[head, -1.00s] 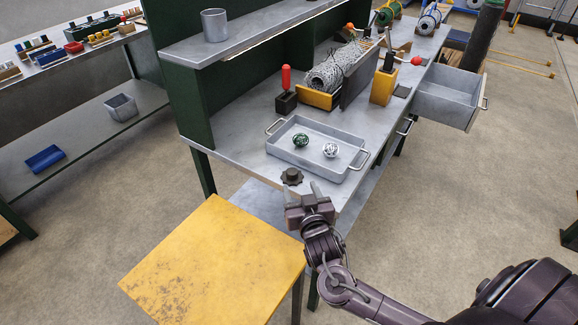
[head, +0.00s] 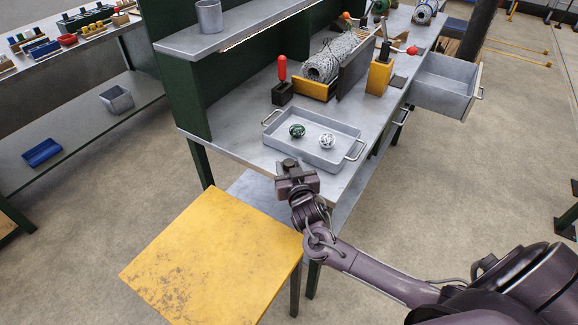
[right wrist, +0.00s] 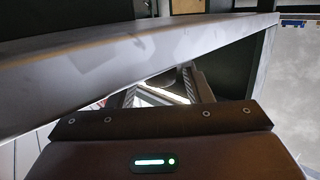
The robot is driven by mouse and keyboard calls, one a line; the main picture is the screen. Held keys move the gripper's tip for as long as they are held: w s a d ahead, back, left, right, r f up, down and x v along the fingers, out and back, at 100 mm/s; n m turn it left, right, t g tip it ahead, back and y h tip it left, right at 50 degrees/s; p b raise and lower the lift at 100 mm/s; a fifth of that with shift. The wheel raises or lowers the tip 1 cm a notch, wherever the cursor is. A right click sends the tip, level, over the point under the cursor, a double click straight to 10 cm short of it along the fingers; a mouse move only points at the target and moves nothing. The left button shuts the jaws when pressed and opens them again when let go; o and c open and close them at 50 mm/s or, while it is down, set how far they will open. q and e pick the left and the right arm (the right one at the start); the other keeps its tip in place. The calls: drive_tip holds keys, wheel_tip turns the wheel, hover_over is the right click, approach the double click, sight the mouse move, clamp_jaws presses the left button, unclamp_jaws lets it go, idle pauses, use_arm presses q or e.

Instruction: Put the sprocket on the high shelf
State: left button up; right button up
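The sprocket, a small dark toothed wheel, lies at the bench's front edge, and only a dark part of it (head: 290,162) shows past my right gripper. My right gripper (head: 289,172) is right at it, with its fingers mostly hidden in the head view. In the right wrist view the fingers of my right gripper (right wrist: 168,90) stand apart, with a dark shape between them; whether they touch the sprocket I cannot tell. The high shelf (head: 250,27) runs above the back of the bench. My left gripper is out of view.
A grey cup (head: 209,16) stands on the high shelf's left part. A grey tray (head: 318,158) with two small balls lies just behind my right gripper. A yellow table (head: 215,255) is front left.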

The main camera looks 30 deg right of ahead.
clamp_jaws()
drive_tip(key=shift+r, duration=0.2)
